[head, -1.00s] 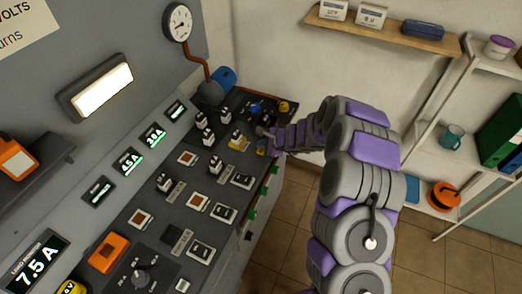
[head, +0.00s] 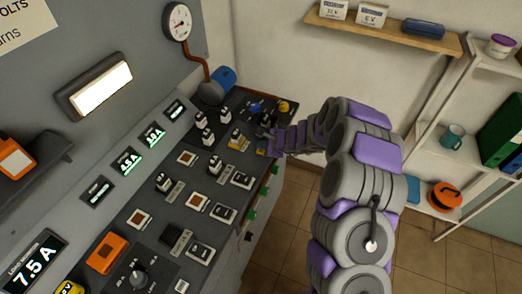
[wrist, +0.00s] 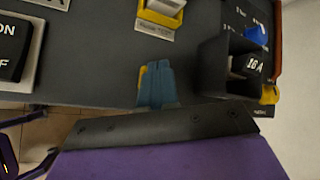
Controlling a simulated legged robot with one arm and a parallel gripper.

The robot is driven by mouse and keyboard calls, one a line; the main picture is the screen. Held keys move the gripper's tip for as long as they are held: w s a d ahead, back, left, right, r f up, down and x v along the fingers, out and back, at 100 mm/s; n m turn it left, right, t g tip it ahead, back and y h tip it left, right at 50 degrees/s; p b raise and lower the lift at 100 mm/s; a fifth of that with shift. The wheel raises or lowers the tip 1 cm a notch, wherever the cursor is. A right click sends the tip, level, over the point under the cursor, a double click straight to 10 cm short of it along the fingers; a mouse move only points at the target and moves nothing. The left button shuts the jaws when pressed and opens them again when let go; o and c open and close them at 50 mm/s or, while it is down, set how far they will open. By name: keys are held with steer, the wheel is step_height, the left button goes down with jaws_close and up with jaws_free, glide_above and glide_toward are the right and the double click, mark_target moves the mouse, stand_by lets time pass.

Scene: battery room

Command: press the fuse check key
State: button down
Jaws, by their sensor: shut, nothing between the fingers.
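A yellow-framed key with a pale cap (wrist: 160,12) is at the top of the wrist view. The small label below it is blurred and seems to end in "TEST". In the head view this yellow-framed key (head: 237,141) sits near the far end of the sloping panel. My gripper (head: 266,145) is at the panel's right edge, just right of that key and apart from it. In the wrist view its blue-grey fingers (wrist: 156,82) are together and empty, pointing towards the key. A yellow bit shows at their left side.
A large ON/OFF rocker (wrist: 12,45) is at left. The panel (head: 125,218) carries several other switches. Bare panel lies between fingers and key.

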mark_target(263, 151)
steer(key=shift+f+b, duration=0.4)
steer(key=shift+f, duration=0.05)
stand_by(0.4)
steer(key=shift+r, duration=0.1)
steer(key=shift+r+p, duration=0.65)
steer(key=shift+r, duration=0.15)
steer(key=shift+r+p, duration=1.9)
steer(key=shift+r, duration=0.6)
